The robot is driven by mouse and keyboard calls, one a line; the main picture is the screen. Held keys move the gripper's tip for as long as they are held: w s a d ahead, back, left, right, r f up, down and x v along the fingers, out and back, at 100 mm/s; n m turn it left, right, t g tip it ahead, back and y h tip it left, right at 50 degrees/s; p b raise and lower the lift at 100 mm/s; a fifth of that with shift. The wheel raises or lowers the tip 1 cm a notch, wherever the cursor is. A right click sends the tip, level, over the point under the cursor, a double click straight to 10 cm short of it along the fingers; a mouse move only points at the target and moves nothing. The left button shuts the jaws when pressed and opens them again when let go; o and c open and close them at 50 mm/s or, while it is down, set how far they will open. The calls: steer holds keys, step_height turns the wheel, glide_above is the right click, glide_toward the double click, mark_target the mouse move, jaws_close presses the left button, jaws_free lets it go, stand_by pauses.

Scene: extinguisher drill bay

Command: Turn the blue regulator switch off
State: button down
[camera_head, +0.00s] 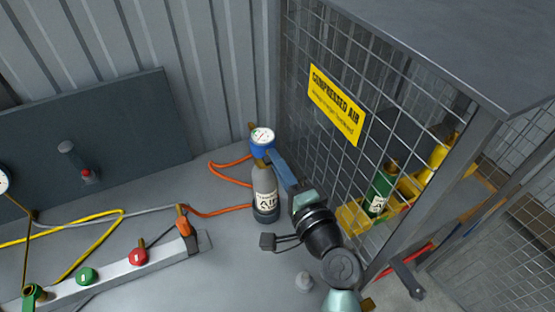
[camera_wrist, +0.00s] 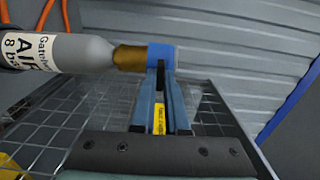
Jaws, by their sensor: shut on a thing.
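The blue regulator (camera_head: 262,149) with a round white gauge (camera_head: 262,136) sits on top of an upright grey air cylinder (camera_head: 264,190). In the wrist view the regulator (camera_wrist: 163,52) is a blue block on the brass neck of the cylinder (camera_wrist: 85,52). My gripper (camera_head: 273,156) reaches it from the right, its blue fingers against the regulator's side. In the wrist view my gripper (camera_wrist: 161,72) is shut on a narrow dark piece at the regulator, apparently its switch. The fingers hide most of it, so its setting cannot be read.
A mesh cage (camera_head: 330,110) with a yellow sign (camera_head: 337,104) stands close to the right of my arm. An orange hose (camera_head: 222,211) runs left of the cylinder. A rail (camera_head: 125,268) with green and red knobs lies in front at left.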

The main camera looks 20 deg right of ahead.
stand_by(0.3)
steer(key=c, duration=0.9)
jaws_free()
steer(key=shift+s, duration=0.15)
steer(key=s+b, duration=0.1)
steer(key=s, duration=0.3)
steer(key=s+b, duration=0.1)
steer(key=s, duration=0.3)
steer(key=s+b, duration=0.1)
steer(key=s, duration=0.3)
steer(key=shift+s+d, duration=0.25)
steer(key=shift+s, duration=0.1)
